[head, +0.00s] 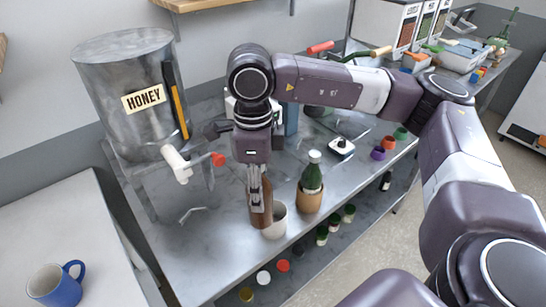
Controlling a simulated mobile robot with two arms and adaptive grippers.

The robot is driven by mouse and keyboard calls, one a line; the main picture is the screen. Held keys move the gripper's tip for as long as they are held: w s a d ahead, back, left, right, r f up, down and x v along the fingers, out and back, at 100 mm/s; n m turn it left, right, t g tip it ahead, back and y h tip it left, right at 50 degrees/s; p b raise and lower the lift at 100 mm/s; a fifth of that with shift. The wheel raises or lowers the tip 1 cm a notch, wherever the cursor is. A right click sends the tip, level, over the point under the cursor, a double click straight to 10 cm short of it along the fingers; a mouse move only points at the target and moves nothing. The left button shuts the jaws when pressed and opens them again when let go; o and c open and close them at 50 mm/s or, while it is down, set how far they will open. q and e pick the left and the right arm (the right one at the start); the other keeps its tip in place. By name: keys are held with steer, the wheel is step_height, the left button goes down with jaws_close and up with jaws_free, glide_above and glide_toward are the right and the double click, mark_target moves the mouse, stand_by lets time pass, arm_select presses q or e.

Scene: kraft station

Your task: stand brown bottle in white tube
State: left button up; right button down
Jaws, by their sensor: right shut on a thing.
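My right gripper (257,187) comes down from above and is shut on the brown bottle (261,212), near its upper part. The bottle is roughly upright. The white tube (277,222), an open cup-like holder, stands on the metal bench near its front edge. The bottle overlaps the tube's left side in the picture and hides part of its rim. The bottle's lower end shows outside the tube's wall, so it looks beside the tube, not in it. Whether they touch I cannot tell. My left gripper is not in view.
A green bottle (312,178) stands in a tan holder (309,200) right of the tube. A honey dispenser (130,95) with a white tap (178,163) stands at left. Several jars sit on the shelf below. A blue mug (55,286) is on the left table.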

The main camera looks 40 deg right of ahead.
steer(key=m, duration=0.2)
steer(key=d+r+m, duration=0.1)
steer(key=m, duration=0.1)
steer(key=m+p, duration=0.1)
steer(key=m, duration=0.2)
steer(key=shift+w+d+r, duration=0.25)
steer(key=shift+w, duration=0.05)
steer(key=m, duration=0.3)
steer(key=m+p, duration=0.1)
steer(key=shift+w+d+r, duration=0.2)
steer(key=shift+d+r, duration=0.1)
steer(key=shift+d, duration=0.1)
step_height(320, 180, down, 6)
steer(key=d+m+b, duration=0.2)
steer(key=m+b, duration=0.2)
steer(key=m, duration=0.9)
steer(key=shift+w+d+m, duration=0.3)
steer(key=shift+w, duration=0.15)
steer(key=shift+b, duration=0.3)
steer(key=shift+f, duration=0.15)
steer(key=shift+f+b, duration=1)
steer(key=shift+b, duration=0.1)
